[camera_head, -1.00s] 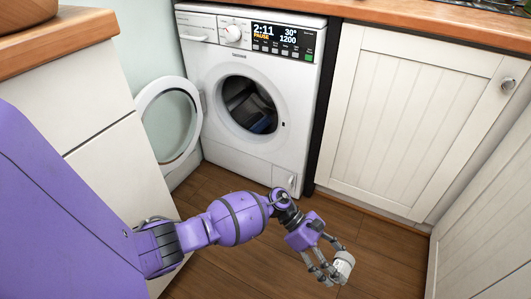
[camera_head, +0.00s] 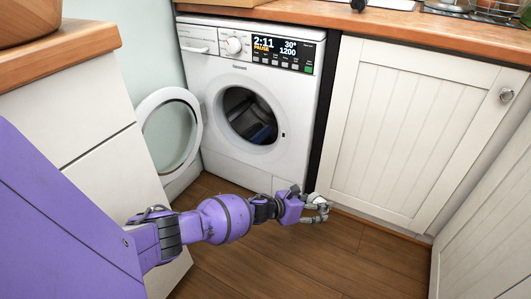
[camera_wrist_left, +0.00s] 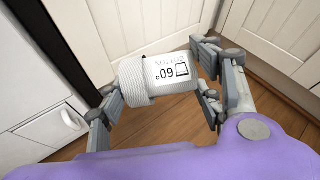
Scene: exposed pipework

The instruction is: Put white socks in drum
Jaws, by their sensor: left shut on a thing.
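In the head view the socks are small and mostly hidden by the fingers. The gripper is low over the floor, in front of the washing machine's lower right corner. The drum (camera_head: 249,116) is open and holds dark and blue cloth. My right gripper is not in view.
The washing machine (camera_head: 225,160) has its round door (camera_head: 142,125) swung open to the left. A white cupboard (camera_head: 405,130) stands to the right. Drawers (camera_head: 110,170) stand at the left, near my arm. The wooden floor (camera_head: 300,260) is clear.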

